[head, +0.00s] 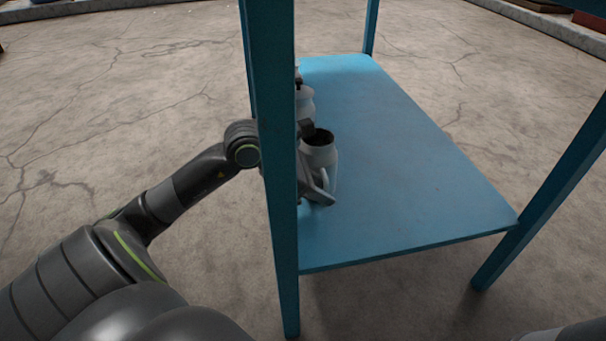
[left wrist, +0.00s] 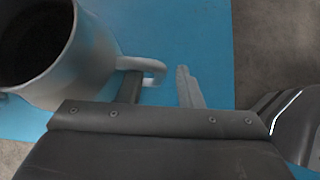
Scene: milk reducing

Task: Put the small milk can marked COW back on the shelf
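A small pale grey milk can (head: 322,154) with a dark open mouth stands upright on the blue shelf board (head: 400,170), just right of the near-left post. No COW marking is readable. My left gripper (head: 320,190) reaches past that post to the can's near side. In the left wrist view the can (left wrist: 75,65) is at the upper left, with its handle (left wrist: 155,68) pointing right. My left gripper (left wrist: 158,82) is open there, one finger at the handle's loop and the other apart to its right. Whether the fingers touch the handle is unclear. My right gripper is out of view.
Another pale can (head: 304,103) stands behind the first, partly hidden by the blue post (head: 277,170). The board's right side is bare. Another blue post (head: 545,190) stands at the right. Cracked concrete floor (head: 120,90) surrounds the shelf.

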